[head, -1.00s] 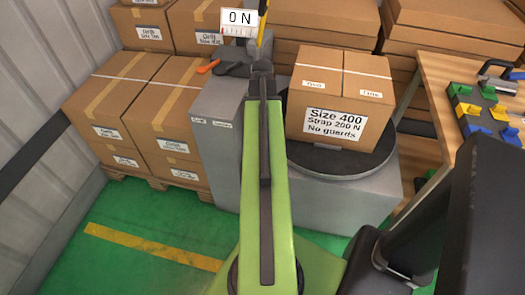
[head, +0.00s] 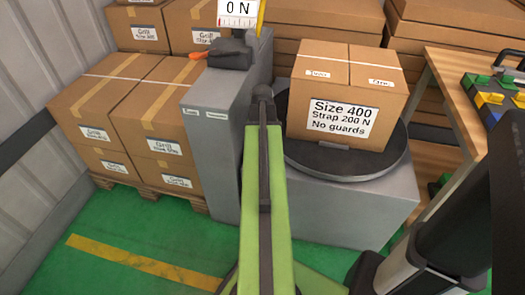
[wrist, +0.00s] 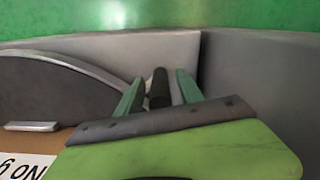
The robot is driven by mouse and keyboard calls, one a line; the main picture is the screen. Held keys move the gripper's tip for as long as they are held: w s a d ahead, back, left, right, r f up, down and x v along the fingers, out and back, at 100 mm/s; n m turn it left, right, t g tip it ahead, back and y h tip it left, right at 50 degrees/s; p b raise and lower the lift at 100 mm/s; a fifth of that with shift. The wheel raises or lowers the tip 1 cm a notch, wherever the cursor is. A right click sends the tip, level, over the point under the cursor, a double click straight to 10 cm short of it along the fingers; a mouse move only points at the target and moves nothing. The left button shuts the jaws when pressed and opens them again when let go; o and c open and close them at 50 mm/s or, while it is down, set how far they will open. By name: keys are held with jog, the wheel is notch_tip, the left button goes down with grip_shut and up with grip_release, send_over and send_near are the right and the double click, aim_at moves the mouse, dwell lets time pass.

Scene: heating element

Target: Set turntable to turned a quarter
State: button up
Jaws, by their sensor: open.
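The turntable (head: 375,165) is a dark round disc on a grey plinth, right of my arm in the head view. A cardboard box marked "Size 400, Strap 200 N, No guards" (head: 345,100) sits on it, label towards me. In the wrist view the disc (wrist: 60,85) is at left, with a light tab (wrist: 30,126) near the box. My gripper (wrist: 159,85) is open beside the disc's edge, its two green fingers apart. A dark upright rod (wrist: 160,88) shows between them; I cannot tell whether they touch it. In the head view my arm hides the fingers.
A grey cabinet (head: 213,140) with an orange-handled tool and a "0 N" display (head: 238,12) stands close left of the turntable. Stacked boxes on a pallet (head: 125,120) are at far left. A wooden bench (head: 450,90) is at right. Green floor is clear in front at left.

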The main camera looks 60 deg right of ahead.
jog(key=shift+c, duration=0.3)
grip_shut()
dwell(1.1)
